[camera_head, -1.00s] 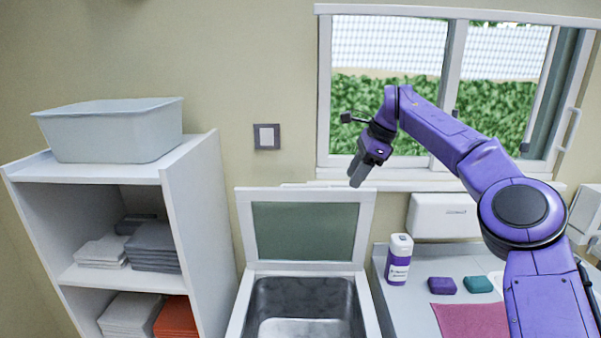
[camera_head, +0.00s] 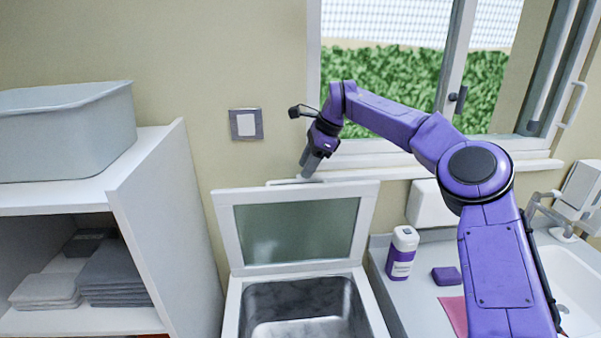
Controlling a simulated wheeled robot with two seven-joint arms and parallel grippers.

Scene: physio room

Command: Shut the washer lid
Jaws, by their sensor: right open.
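The washer (camera_head: 233,310) stands at the bottom centre, a white top-loading box with a metal tub (camera_head: 305,305) open to view. Its lid (camera_head: 228,232), a white frame around a greenish panel, stands raised at the back edge, near the wall. My right gripper (camera_head: 311,165) is above the lid's top edge, slightly right of its middle, pointing down. It looks empty and apart from the lid, though the depth gap is hard to judge. My left gripper is not in view.
A white shelf unit (camera_head: 160,230) with folded towels and a grey bin (camera_head: 65,130) stands close on the left. On the right, a counter holds a purple-labelled bottle (camera_head: 402,252), a purple block (camera_head: 446,276) and a sink (camera_head: 570,285). A window (camera_head: 400,80) is behind my arm.

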